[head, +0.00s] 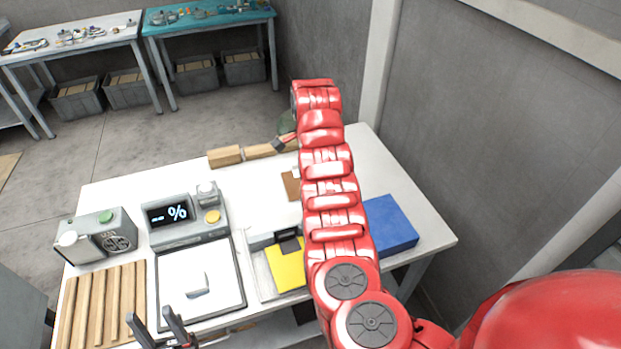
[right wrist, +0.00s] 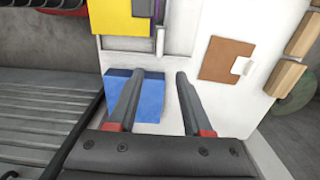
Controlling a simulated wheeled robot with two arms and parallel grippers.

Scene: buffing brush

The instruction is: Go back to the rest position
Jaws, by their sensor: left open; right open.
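My left gripper (head: 151,314) shows at the bottom of the head view, open and empty, in front of the pad with a small light block (head: 197,284).
The table holds a grey device with a percent display (head: 180,216), a grey box with a green button (head: 103,235), a slatted wooden rack (head: 105,305), a yellow pad (head: 287,267), a blue block (head: 390,225) and wooden blocks (head: 225,157). A wall stands at right.

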